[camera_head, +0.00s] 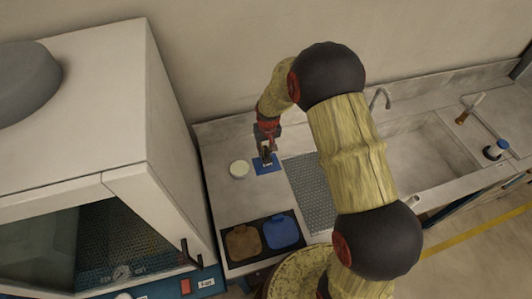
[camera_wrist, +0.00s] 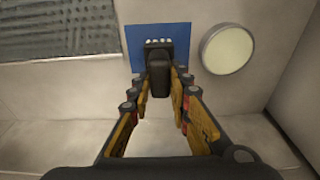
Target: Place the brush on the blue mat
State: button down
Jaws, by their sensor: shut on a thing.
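The blue mat (camera_head: 267,168) is a small flat rectangle on the grey counter, and it also shows in the wrist view (camera_wrist: 133,41). My gripper (camera_head: 266,145) points down over the mat. In the wrist view my gripper (camera_wrist: 157,82) is shut on the brush (camera_wrist: 158,68), a dark piece with a row of pale tufts at its far end. The brush lies in front of the mat in that view and hides its middle. Whether the brush touches the mat I cannot tell.
A round pale dish (camera_head: 239,169) stands just left of the mat. A black tray with a brown pad (camera_head: 243,243) and a blue pad (camera_head: 281,233) lies nearer. A perforated grey panel (camera_head: 308,185) is to the right. A white cabinet (camera_head: 100,100) rises close on the left.

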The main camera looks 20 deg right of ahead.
jog(key=shift+f, duration=1.25)
jog(key=shift+f, duration=0.15)
jog(key=c, duration=1.7)
grip_release()
jog(key=shift+o, duration=0.2)
